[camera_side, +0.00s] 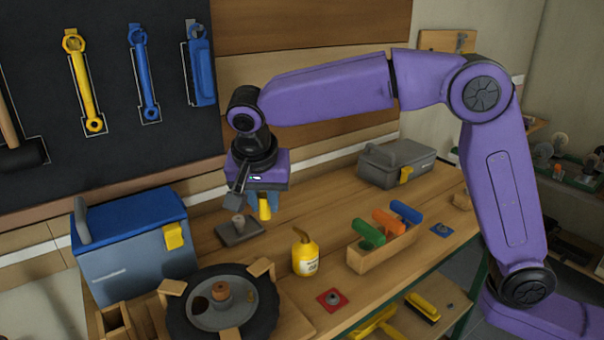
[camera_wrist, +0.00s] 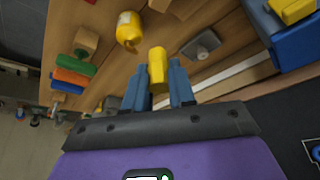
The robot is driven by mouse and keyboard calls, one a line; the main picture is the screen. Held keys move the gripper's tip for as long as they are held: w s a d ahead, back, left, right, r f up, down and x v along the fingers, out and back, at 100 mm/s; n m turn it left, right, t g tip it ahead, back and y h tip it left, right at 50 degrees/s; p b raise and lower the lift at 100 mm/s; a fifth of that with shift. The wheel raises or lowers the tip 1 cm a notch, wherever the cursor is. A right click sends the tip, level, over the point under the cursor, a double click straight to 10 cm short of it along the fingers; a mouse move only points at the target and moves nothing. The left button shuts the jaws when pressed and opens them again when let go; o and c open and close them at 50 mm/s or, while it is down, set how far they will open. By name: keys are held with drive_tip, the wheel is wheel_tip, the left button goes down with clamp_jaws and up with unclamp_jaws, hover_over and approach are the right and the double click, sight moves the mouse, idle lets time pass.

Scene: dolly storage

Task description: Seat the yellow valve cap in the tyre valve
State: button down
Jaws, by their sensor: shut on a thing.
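The yellow valve cap (camera_side: 265,207) is between the blue fingers of my gripper (camera_side: 264,200), which is shut on it. It points down, above the bench, and also shows between the fingertips in the wrist view (camera_wrist: 157,68). A black tyre (camera_side: 268,305) lies flat at the front left, with a grey wheel disc (camera_side: 230,316) inside. On the disc are a brown round stub (camera_side: 221,291) and a dark brown round spot (camera_side: 200,304). I cannot tell which part is the tyre valve. My gripper is behind and right of the tyre, apart from it.
A grey block with a post (camera_side: 239,228) is just left of the cap. A yellow oil can (camera_side: 305,256) stands in front. A rack (camera_side: 372,259) of coloured handles is right, a blue-lidded toolbox (camera_side: 135,250) left. A red plate (camera_side: 333,298) lies near the front edge.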

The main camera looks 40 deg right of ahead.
drive_tip(key=s+a+n, duration=0.2)
drive_tip(key=s+a, duration=0.2)
drive_tip(key=a, duration=0.3)
hover_over(250, 291)
drive_tip(key=shift+y, duration=0.3)
wheel_tip(250, 291, down, 5)
drive_tip(key=shift+f, duration=0.1)
drive_tip(key=shift+f, duration=2.7)
drive_tip(key=shift+f, duration=0.25)
drive_tip(key=shift+f, duration=1.1)
drive_tip(key=shift+f, duration=0.15)
drive_tip(key=c, duration=0.9)
unclamp_jaws()
